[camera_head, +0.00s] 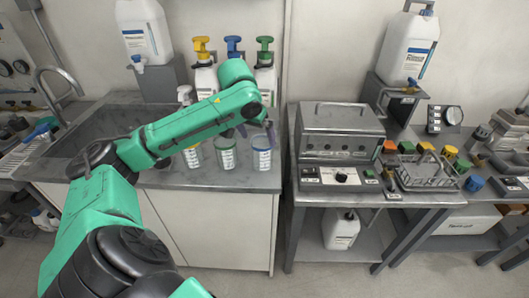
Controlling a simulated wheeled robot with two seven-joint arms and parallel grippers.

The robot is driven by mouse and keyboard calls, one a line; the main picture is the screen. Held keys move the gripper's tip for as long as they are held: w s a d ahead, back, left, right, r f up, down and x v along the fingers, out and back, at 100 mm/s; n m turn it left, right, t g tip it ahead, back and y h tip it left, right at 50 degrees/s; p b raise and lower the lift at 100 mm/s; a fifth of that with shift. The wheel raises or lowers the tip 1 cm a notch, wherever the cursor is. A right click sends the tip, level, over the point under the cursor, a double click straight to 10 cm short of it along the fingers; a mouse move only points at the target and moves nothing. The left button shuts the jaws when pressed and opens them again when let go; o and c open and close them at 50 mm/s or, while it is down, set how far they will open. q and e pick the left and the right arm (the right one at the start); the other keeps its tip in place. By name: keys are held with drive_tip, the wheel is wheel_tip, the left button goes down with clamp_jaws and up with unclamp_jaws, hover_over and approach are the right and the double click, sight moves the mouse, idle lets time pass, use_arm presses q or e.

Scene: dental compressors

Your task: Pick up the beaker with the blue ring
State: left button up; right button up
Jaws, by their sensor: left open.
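The beaker with the blue ring (262,155) stands upright on the grey counter near its front right edge. It is the rightmost of three clear, labelled beakers. The green-ringed beaker (226,155) stands just left of it, and the yellow-ringed beaker (193,158) is farther left, partly hidden by my arm. My left gripper (257,131) is open and points down by the top of the blue-ringed beaker. I cannot tell whether its fingers are around the rim or only above it. My right gripper is not in view.
Pump bottles with yellow (203,60), blue (234,46) and green (265,58) tops stand behind my left arm. A sink (95,130) is at the left. Right of a gap, a metal table holds a boxy device (340,130) and a wire rack (425,175).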

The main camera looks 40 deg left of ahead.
sight(262, 150)
use_arm(q)
drive_tip(key=p+x, duration=0.1)
drive_tip(key=x, duration=0.8)
drive_tip(key=shift+a, duration=0.15)
drive_tip(key=shift+f, duration=0.1)
drive_tip(key=c, duration=1.1)
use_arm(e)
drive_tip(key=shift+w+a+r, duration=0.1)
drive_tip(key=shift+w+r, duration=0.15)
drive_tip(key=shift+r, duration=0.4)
